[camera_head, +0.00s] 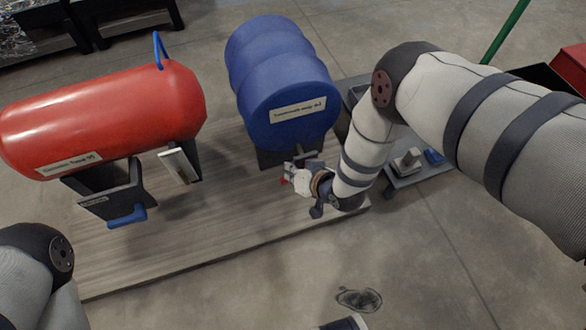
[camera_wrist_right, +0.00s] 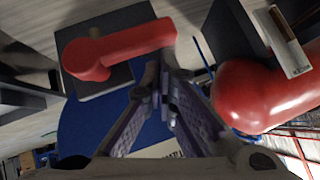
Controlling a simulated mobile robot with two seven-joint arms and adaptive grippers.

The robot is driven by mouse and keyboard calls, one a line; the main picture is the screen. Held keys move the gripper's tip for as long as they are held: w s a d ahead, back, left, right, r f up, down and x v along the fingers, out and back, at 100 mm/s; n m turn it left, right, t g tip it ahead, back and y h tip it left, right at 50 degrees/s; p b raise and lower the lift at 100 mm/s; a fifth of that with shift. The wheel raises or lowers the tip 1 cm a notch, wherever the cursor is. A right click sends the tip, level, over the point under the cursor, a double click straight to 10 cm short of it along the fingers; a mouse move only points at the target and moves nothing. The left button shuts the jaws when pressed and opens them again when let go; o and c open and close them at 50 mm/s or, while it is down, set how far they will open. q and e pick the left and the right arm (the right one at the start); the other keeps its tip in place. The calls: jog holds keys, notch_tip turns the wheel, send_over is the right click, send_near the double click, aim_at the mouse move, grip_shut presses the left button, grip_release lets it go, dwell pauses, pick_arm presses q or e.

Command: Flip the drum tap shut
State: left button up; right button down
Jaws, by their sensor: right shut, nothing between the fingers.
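The blue drum (camera_head: 285,90) lies on its side on a stand, with a white label on its end face. Its red tap handle (camera_wrist_right: 120,50) is large in the right wrist view, with a rounded knob at one end. In the head view only a small red bit of it (camera_head: 284,181) shows beside my gripper. My right gripper (camera_head: 293,170) is below the drum's end face. In the wrist view its fingertips (camera_wrist_right: 168,80) are together and empty, close to the handle's narrower end; I cannot tell whether they touch it. My left gripper is out of view.
A red tank (camera_head: 110,115) with a blue hook on top lies left of the blue drum on the wooden board (camera_head: 225,205). A low cart (camera_head: 420,172) stands at right. The floor in front is mostly clear.

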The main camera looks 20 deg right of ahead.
dwell(0.6)
jog(key=r+p, duration=0.1)
jog(key=r, duration=0.1)
jog(key=r+p, duration=0.2)
jog(key=r, duration=0.1)
jog(key=shift+w+a, duration=0.1)
jog(key=shift+w, duration=0.1)
pick_arm(q)
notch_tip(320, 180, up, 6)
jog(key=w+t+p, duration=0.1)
jog(key=p, duration=0.3)
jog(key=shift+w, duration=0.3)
pick_arm(e)
jog(key=s+r, duration=0.6)
jog(key=s, duration=0.1)
jog(key=shift+s, duration=0.2)
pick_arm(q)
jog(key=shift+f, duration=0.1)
